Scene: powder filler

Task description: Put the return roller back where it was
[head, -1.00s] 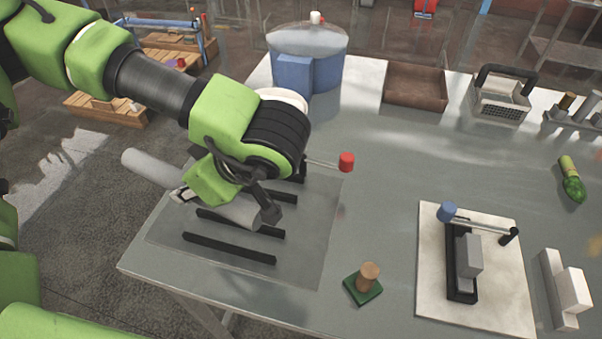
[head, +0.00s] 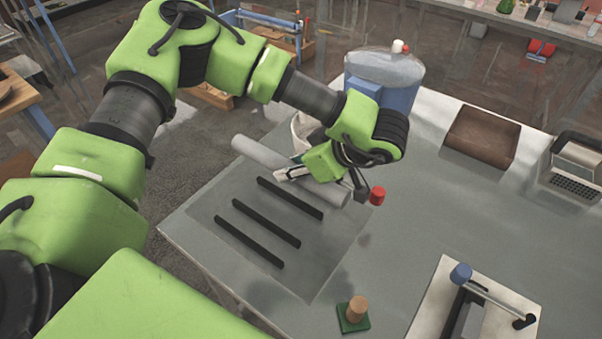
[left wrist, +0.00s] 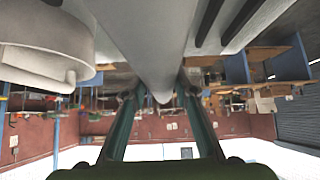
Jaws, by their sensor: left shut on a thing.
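The return roller (head: 262,154) is a long light-grey cylinder. My left gripper (head: 322,179) is shut on it near its right end, and its left end sticks out past the gripper. In the left wrist view the roller (left wrist: 150,45) runs from the top down between the two fingers (left wrist: 160,122). A red knob (head: 377,196) stands close to the gripper, right of the roller's right end. My right gripper is not in view.
A white bucket (head: 301,128) stands just behind the gripper, with a blue drum with a clear lid (head: 388,75) beyond it. A brown tray (head: 482,138), a wooden stamp on a green base (head: 354,313) and a blue-knobbed lever press (head: 461,274) are on the table. The table's middle is clear.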

